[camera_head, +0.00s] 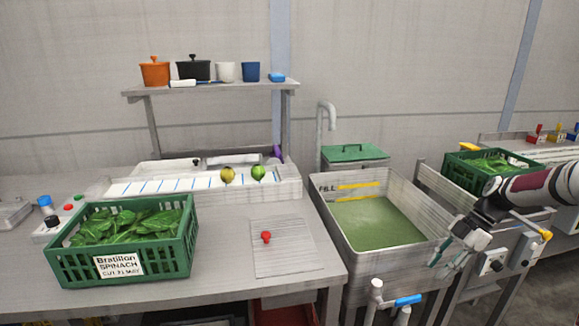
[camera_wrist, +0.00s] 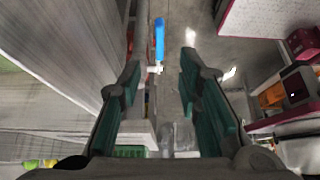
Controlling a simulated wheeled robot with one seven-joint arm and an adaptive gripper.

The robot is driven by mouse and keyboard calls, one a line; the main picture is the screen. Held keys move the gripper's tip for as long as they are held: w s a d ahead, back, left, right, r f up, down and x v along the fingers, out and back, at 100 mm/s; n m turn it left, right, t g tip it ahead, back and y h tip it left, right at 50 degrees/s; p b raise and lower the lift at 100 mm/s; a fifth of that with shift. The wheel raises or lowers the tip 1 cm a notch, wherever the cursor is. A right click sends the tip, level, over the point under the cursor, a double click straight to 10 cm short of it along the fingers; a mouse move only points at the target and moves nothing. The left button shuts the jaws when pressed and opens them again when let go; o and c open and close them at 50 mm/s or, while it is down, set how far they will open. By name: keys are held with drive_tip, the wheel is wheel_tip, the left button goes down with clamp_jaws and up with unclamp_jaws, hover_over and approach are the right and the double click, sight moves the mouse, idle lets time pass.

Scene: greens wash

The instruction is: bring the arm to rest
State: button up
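My gripper (camera_head: 447,254) hangs at the right in the head view, in front of the right end of the wash sink (camera_head: 406,256). In the wrist view my gripper (camera_wrist: 160,75) shows two teal-lined fingers spread apart, with nothing between them but the floor and a blue-handled valve (camera_wrist: 159,40) farther off. My arm reaches in from the right edge of the head view. The gripper is open and empty. I cannot tell whether it touches the sink's rim.
A green spinach crate (camera_head: 180,262) stands on the left counter, with a red-knobbed board (camera_head: 285,258) beside it. Another green crate (camera_head: 455,172) stands behind my arm. A control box (camera_head: 492,264) and a blue-handled valve (camera_head: 408,300) are near the gripper.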

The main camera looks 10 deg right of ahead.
drive_tip(key=s+a+r+m+h+p, duration=0.2)
drive_tip(key=s+a+r+m+h, duration=0.15)
drive_tip(key=a+r, duration=0.75)
drive_tip(key=s+a+r+m+h+p, duration=0.1)
drive_tip(key=s+a+r+m+h, duration=0.3)
drive_tip(key=a+r, duration=0.6)
drive_tip(key=s+a+r+m+t+p, duration=0.1)
drive_tip(key=s+a+r+m, duration=0.1)
drive_tip(key=s, duration=0.5)
drive_tip(key=s+a+r+m+t+p, duration=0.1)
drive_tip(key=s+a+r+m+t, duration=0.1)
drive_tip(key=s+m, duration=0.3)
drive_tip(key=s+a+r+m+t+y+p, duration=0.1)
drive_tip(key=s+a+r+m, duration=0.2)
drive_tip(key=s, duration=0.6)
drive_tip(key=shift+s+a+r+m+t, duration=0.35)
drive_tip(key=shift+a+r, duration=0.2)
drive_tip(key=shift+r, duration=0.3)
drive_tip(key=shift+d, duration=0.1)
